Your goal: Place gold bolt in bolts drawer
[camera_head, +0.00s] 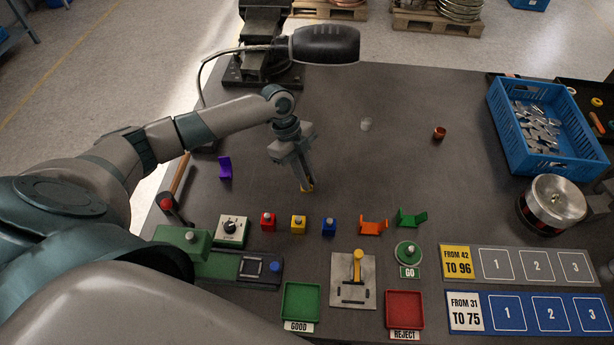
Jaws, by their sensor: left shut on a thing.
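My left gripper (305,183) points down over the middle-left of the dark table. It is shut on a small gold piece, the gold bolt (308,188), which shows at the fingertips and is mostly hidden by them. I cannot tell whether the bolt touches the table. I see no drawer that I can identify as the bolts drawer. My right gripper is not in view.
Coloured button blocks (298,226), a lever plate (353,281), a green tray (301,303) and a red tray (404,310) line the front. A blue crate (522,154) of metal parts stands right. A copper piece (439,133) lies on the open middle.

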